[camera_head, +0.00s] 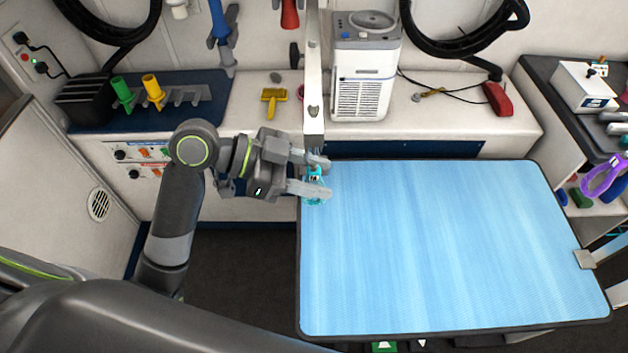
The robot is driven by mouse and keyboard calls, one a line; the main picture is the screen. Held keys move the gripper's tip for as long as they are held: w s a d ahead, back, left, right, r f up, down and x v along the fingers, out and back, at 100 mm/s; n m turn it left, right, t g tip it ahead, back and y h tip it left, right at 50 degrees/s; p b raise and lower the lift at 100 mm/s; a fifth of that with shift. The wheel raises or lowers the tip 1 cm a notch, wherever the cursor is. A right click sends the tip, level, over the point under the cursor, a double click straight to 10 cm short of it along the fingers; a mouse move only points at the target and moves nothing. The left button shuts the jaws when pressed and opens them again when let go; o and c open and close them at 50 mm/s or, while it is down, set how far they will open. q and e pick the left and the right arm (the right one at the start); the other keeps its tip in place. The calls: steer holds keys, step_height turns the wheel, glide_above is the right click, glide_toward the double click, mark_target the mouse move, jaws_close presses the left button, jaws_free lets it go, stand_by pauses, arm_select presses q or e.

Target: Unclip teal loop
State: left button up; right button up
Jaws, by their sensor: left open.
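The teal loop (314,190) hangs at the lower end of the upright metal post (313,85), by the back left corner of the blue grooming table (430,240). My left gripper (322,177) is open, with one finger behind and one in front of the loop's upper part. The fingers partly hide the loop and its clip, and I cannot tell whether they touch it. My right gripper is not in view.
The blue table top is bare. Behind it, a white counter holds a white appliance (365,70), a yellow brush (273,98) and a red item (497,98). A shelf with a purple-handled tool (603,178) stands at the right.

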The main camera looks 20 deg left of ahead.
arm_select(q)
steer(key=c, duration=0.9)
steer(key=shift+r, duration=0.1)
steer(key=shift+r+p, duration=0.7)
steer(key=shift+r, duration=0.05)
steer(key=shift+r, duration=0.1)
steer(key=shift+a, duration=0.1)
steer(key=shift+s+a+p, duration=0.1)
steer(key=shift+s+a, duration=0.1)
steer(key=shift+a, duration=0.5)
steer(key=shift+s+a+p, duration=0.1)
steer(key=shift+s+a, duration=0.1)
steer(key=shift+a, duration=0.5)
steer(key=shift+s+a+p, duration=0.1)
steer(key=shift+s+a, duration=0.1)
steer(key=shift+a, duration=0.5)
